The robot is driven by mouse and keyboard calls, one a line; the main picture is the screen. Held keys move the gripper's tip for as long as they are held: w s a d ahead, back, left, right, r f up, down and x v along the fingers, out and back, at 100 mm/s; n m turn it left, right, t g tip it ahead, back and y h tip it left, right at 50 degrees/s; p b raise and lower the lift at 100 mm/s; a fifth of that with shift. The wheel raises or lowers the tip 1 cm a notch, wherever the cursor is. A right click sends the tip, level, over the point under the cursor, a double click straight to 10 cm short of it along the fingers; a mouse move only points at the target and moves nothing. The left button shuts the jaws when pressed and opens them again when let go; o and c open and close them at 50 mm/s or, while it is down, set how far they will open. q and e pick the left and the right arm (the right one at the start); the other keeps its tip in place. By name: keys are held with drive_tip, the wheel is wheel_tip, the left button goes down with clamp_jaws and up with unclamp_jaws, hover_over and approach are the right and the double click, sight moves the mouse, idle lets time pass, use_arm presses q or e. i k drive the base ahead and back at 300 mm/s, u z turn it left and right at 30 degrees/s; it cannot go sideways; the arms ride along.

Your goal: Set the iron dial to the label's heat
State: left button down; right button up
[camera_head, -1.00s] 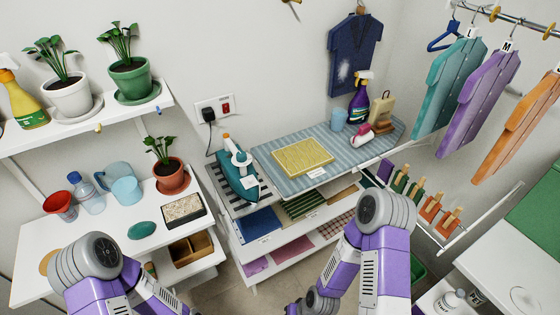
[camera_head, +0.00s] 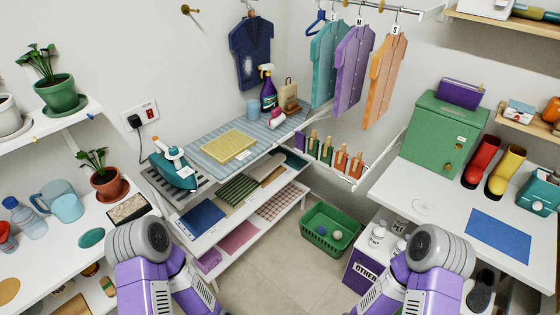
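The teal and white iron (camera_head: 174,167) stands on a slatted metal rest at the left end of the ironing board (camera_head: 205,148). Its dial is too small to make out. A folded yellow cloth (camera_head: 229,145) lies on the striped board, with a small white label (camera_head: 243,155) at its front edge; the label's print is unreadable. My two purple and grey arms come in from the bottom, one left and one right. Both grippers are out of view.
A wall socket with a red switch (camera_head: 150,114) and black plug is behind the iron. A spray bottle (camera_head: 268,90) stands at the board's far end. A potted plant (camera_head: 107,182) is left of the iron. A green basket (camera_head: 330,229) sits on the floor; open floor lies between the shelves.

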sight(173, 150)
drive_tip(key=z, duration=0.3)
drive_tip(key=i, duration=0.75)
drive_tip(key=u, duration=0.55)
drive_tip(key=i, duration=0.55)
drive_tip(key=u, duration=0.2)
drive_tip(key=k, duration=0.65)
drive_tip(key=u, duration=1.15)
